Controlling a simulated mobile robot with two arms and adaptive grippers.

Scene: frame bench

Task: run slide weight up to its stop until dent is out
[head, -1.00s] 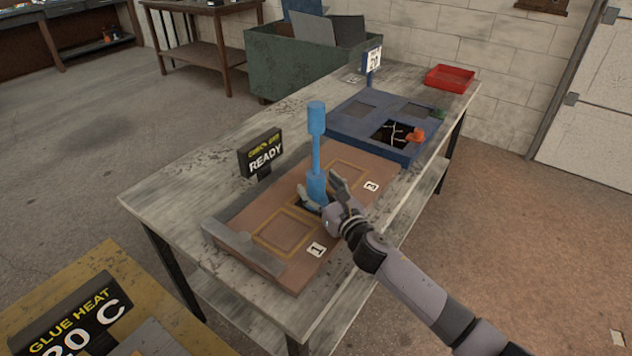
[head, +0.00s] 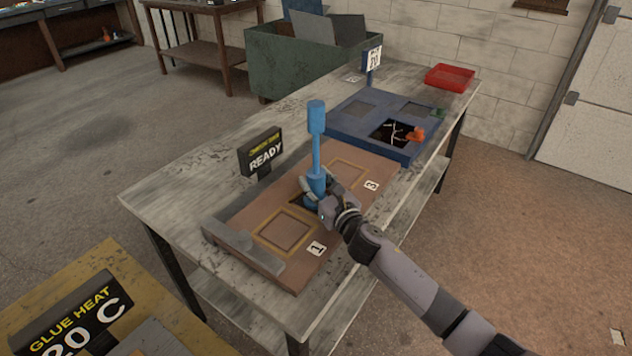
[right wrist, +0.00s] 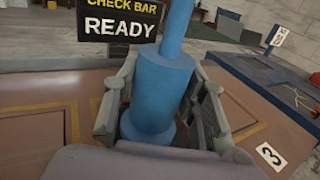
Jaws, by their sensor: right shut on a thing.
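A blue slide puller stands upright on a brown panel (head: 334,237). Its thick stop (head: 316,117) is at the top of a thin rod (head: 316,153), and its slide weight (head: 316,182) sits low on the rod. A clear length of rod shows between weight and stop. My right gripper (head: 317,194) is shut on the slide weight; in the right wrist view its fingers lie on both sides of the weight (right wrist: 160,92). The panel surface under the tool is mostly hidden, so I cannot see the dent. My left gripper is not in view.
Marked squares 1 (head: 316,249) and 3 (head: 371,185) flank the tool. A "READY" sign (head: 262,153) stands behind it. A grey bar (head: 243,246) crosses the panel's near end. A blue panel (head: 352,122) and red tray (head: 450,77) lie farther along the bench.

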